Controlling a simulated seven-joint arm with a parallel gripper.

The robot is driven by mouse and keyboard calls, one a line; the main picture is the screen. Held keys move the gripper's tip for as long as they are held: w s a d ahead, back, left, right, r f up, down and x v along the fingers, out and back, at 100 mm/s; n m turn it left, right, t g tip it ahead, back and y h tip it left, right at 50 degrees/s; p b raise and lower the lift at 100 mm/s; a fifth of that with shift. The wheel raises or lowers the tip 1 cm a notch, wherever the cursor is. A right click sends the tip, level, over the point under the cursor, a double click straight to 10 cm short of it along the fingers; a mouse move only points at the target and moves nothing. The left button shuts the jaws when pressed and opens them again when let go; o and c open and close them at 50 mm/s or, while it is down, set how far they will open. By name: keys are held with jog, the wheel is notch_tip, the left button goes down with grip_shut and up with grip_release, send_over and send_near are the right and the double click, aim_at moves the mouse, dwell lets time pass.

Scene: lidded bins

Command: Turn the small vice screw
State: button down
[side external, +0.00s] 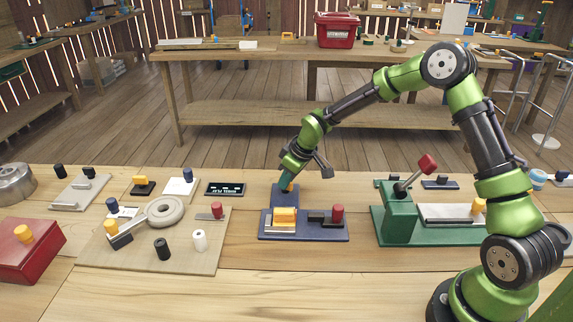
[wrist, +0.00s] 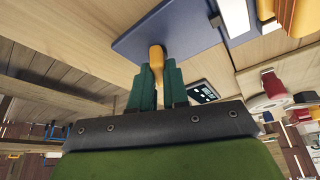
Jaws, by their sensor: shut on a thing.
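A small blue base (side external: 305,237) stands in the middle of the front bench. It carries a yellow block (side external: 284,216) on a pale strip and a dark piece with a red knob (side external: 337,211). My gripper (side external: 289,186) points down at the raised back part of this base. In the wrist view its green fingers (wrist: 157,85) are shut on a yellow-orange peg (wrist: 157,56) at the edge of the blue base (wrist: 170,28). The fingers hide much of the peg. I cannot tell from its shape whether it is the vice screw.
A green lever device (side external: 398,218) with a red-tipped lever stands close on the right. A wooden board (side external: 150,262) with a grey ring and several pegs lies left. A small black display (side external: 225,189) lies behind left. The bench front is clear.

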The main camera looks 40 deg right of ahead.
jog(key=n, duration=0.2)
jog(key=n+g+y, duration=0.1)
jog(key=n, duration=0.2)
jog(key=shift+s+d+f+n+y, duration=0.1)
jog(key=shift+d+f+n+y, duration=0.05)
jog(key=shift+f+n+y, duration=0.2)
dwell(0.4)
jog(key=c, duration=1.1)
grip_release()
jog(key=shift+r, duration=0.15)
jog(key=shift+r, duration=0.1)
jog(key=shift+d+r, duration=0.1)
jog(key=shift+r, duration=0.1)
jog(key=v, duration=1.6)
jog(key=shift+d+r, duration=0.1)
jog(key=shift+r, duration=0.05)
jog(key=shift+w, duration=0.2)
